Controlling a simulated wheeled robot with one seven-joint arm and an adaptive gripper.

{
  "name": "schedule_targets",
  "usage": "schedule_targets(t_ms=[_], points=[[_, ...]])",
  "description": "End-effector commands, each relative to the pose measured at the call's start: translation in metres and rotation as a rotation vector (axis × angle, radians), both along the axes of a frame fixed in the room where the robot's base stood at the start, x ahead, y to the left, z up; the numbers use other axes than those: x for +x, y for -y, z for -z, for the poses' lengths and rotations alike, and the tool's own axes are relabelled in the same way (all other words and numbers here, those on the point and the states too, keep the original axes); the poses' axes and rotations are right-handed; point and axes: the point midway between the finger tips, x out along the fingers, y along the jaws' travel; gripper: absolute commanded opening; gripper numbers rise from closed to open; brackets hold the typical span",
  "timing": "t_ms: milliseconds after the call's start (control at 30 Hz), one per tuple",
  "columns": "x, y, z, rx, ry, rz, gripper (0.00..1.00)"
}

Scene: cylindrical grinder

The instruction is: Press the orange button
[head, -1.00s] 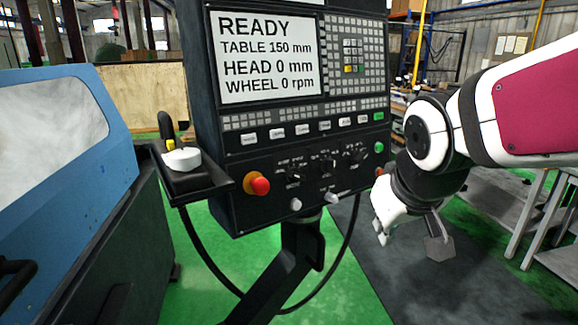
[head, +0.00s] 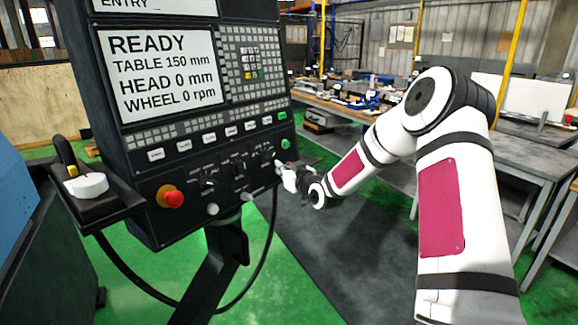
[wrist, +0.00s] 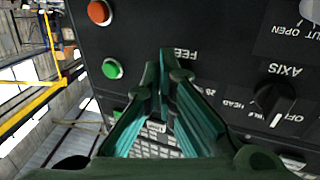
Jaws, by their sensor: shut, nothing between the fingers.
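The orange button (wrist: 100,12) shows at the upper left of the wrist view, on the dark control panel (wrist: 205,30). In the head view I cannot make it out; my gripper covers that lower right part of the panel. My gripper (wrist: 165,62) is shut and empty, with its fingertips in front of the panel, to the right of and below the orange button in the wrist view. In the head view my gripper (head: 281,168) is at the panel's lower right edge. I cannot tell whether the fingertips touch the panel.
A green button (wrist: 112,68) sits beside the orange one. An axis knob (wrist: 274,98) is to the right in the wrist view. A red mushroom button (head: 173,198) is at the panel's lower left. A tray (head: 110,204) juts out at left. A workbench (head: 345,110) stands behind.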

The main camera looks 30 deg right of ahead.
Motion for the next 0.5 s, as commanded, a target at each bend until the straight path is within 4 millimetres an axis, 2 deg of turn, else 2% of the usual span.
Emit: schedule_targets(t_ms=[33,100,300,400,500], points=[[0.000,0.018,0.007,0.035,0.047,0.026,0.00],[0.000,0.040,0.011,0.073,0.130,0.061,0.00],[-0.014,0.098,0.019,0.158,0.336,0.174,0.00],[-0.022,0.116,0.022,0.177,0.398,0.214,0.00],[-0.027,0.125,0.023,0.186,0.432,0.235,0.00]])
